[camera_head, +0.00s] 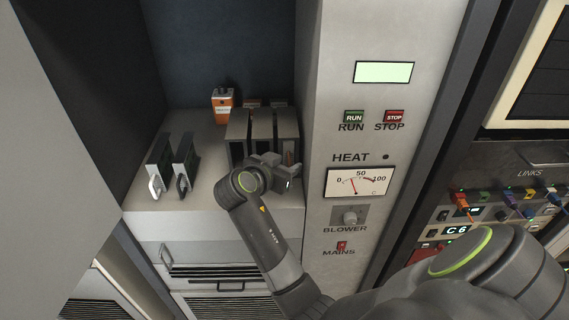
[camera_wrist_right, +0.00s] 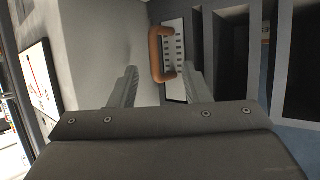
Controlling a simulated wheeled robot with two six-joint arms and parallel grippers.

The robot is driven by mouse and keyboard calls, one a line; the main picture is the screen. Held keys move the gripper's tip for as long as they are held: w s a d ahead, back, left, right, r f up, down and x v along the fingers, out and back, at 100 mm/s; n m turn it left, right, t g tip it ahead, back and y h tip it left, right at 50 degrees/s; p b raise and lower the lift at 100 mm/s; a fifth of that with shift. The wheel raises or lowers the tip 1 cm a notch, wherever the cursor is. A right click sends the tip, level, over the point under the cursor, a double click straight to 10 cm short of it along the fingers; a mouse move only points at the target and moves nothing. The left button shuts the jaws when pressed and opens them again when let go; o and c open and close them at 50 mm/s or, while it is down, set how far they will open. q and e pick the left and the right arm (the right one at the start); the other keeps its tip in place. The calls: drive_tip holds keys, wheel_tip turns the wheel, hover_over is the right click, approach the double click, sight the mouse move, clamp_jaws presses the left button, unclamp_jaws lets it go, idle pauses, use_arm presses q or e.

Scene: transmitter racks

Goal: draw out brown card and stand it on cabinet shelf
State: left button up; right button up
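The brown card shows in the right wrist view as a brown loop handle (camera_wrist_right: 156,54) on a pale front plate (camera_wrist_right: 175,58). It sits in the rightmost slot of a grey rack (camera_head: 263,130) on the cabinet shelf (camera_head: 206,192). My right gripper (camera_head: 284,172) is in front of that slot and mostly hides the card in the head view. In the wrist view its fingers (camera_wrist_right: 160,74) are open, with the handle between or just beyond the tips. I cannot tell whether they touch it. My left gripper is not in view.
An orange and white container (camera_head: 222,106) stands behind. The control panel (camera_head: 360,140) borders the rack on the right. Shelf surface between the standing cards and the rack is bare.

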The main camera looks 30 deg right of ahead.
clamp_jaws()
drive_tip(key=shift+a, duration=0.1)
drive_tip(key=shift+s+a+f, duration=0.1)
drive_tip(key=shift+s, duration=0.05)
